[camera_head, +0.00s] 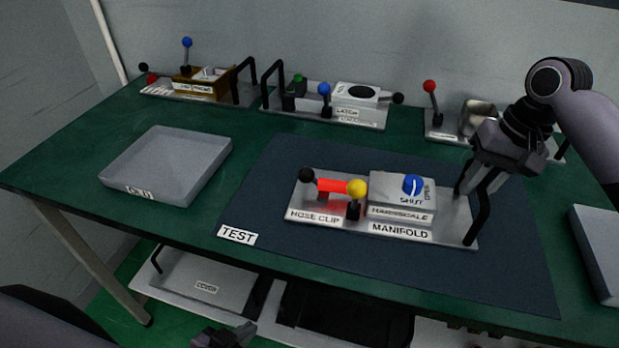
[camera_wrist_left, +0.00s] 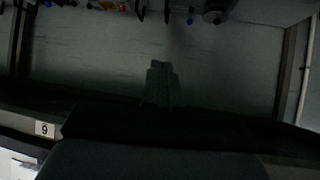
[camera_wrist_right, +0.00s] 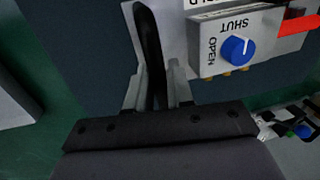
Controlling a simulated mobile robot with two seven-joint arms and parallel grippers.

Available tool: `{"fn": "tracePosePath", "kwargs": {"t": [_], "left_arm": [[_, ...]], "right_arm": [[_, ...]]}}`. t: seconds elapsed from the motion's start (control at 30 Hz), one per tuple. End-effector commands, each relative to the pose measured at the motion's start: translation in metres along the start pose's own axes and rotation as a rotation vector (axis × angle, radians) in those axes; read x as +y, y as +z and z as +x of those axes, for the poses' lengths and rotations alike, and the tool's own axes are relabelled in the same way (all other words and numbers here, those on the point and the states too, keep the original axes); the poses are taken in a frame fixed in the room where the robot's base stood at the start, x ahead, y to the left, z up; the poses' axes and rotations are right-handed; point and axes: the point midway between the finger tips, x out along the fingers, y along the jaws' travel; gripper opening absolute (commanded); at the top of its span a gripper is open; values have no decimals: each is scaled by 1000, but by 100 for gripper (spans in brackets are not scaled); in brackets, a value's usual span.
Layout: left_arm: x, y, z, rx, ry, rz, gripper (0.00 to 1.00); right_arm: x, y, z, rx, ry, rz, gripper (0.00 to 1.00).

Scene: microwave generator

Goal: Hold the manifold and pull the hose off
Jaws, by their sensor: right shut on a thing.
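The manifold (camera_head: 387,231) is a pale plate on the dark test mat, with a black handle at its right end, a grey block and a blue SHUT/OPEN knob (camera_head: 413,185). A red piece (camera_head: 331,185), seemingly the hose, lies at its left by the HOSE CLIP label, between a black ball and a yellow ball knob (camera_head: 357,188). My right gripper (camera_head: 481,190) is shut on the black handle (camera_wrist_right: 151,50), one finger on each side. My left gripper (camera_head: 222,338) is low at the bottom edge, off the table; its fingers (camera_wrist_left: 160,84) look closed together and empty.
A grey OLD tray (camera_head: 167,168) sits empty at the left. Several fixtures with handles and levers line the back, including a LATCH plate (camera_head: 345,113). Another pale tray (camera_head: 597,245) is at the right edge. A lower shelf holds a COVER plate (camera_head: 205,285).

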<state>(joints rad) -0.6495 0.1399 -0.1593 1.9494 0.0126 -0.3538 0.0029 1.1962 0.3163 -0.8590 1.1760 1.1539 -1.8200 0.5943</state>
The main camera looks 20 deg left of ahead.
Motion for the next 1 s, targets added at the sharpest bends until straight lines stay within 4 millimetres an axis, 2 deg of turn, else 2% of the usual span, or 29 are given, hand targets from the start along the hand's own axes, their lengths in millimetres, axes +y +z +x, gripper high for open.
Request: {"fn": "tracePosePath", "kwargs": {"t": [0.73,0.77,0.8,0.87,0.93,1.0], "left_arm": [[0,-7,-4,2,0,0,0],[0,-6,-4,2,0,0,3],[0,-6,-4,1,1,2,16],[-4,-4,-3,-3,-4,15,36],[-15,2,-2,-15,-19,50,58],[-36,10,1,-36,-47,117,58]], "right_arm": [[7,1,3,-5,4,2,0],[7,1,4,-6,4,3,0],[7,1,4,-6,4,3,0],[8,1,4,-6,5,3,0],[8,1,5,-7,6,4,0],[8,1,5,-7,6,5,0]]}}
